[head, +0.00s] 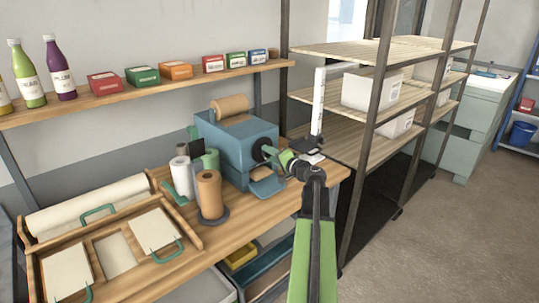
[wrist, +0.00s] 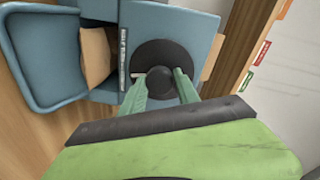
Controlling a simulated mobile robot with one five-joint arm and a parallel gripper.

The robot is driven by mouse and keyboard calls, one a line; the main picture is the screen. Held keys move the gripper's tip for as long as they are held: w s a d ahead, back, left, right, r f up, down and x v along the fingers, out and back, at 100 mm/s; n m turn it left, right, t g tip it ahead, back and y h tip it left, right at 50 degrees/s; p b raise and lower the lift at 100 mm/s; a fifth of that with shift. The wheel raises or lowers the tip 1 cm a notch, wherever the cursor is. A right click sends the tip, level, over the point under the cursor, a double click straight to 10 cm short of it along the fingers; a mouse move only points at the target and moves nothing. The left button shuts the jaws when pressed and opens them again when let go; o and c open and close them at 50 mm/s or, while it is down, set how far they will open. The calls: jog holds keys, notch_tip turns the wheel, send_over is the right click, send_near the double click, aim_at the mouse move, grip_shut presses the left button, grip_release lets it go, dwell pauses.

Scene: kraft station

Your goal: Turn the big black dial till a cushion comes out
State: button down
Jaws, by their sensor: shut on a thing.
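The blue machine (head: 225,142) stands on the wooden bench with a kraft paper roll (head: 232,106) on top. Its big black dial (head: 259,149) is on the side facing my arm; in the wrist view it is a dark disc (wrist: 150,55) with a round knob (wrist: 160,80) in the middle. My gripper (head: 284,157) is at the dial. In the wrist view its green fingers (wrist: 160,88) lie on either side of the knob, shut on it. Brown paper (wrist: 97,55) shows at the machine's opening beside the blue tray (wrist: 45,50); I cannot tell whether it is a formed cushion.
An upright brown roll (head: 209,193) and a white roll (head: 181,177) stand left of the machine. A wooden tray (head: 195,238) with flat pads is at the bench's left. A shelf rack (head: 345,140) with white boxes stands close on the right. Floor beyond it is clear.

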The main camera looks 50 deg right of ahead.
jog(key=shift+d+m+y, duration=0.1)
jog(key=shift+m+y, duration=0.3)
jog(key=shift+m, duration=3.2)
jog(key=c, duration=0.9)
grip_release()
jog(key=s+a+r+p, duration=0.1)
jog(key=s, duration=1.6)
jog(key=shift+s+r+p, duration=0.2)
jog(key=shift+s+p, duration=0.05)
jog(key=shift+p, duration=0.1)
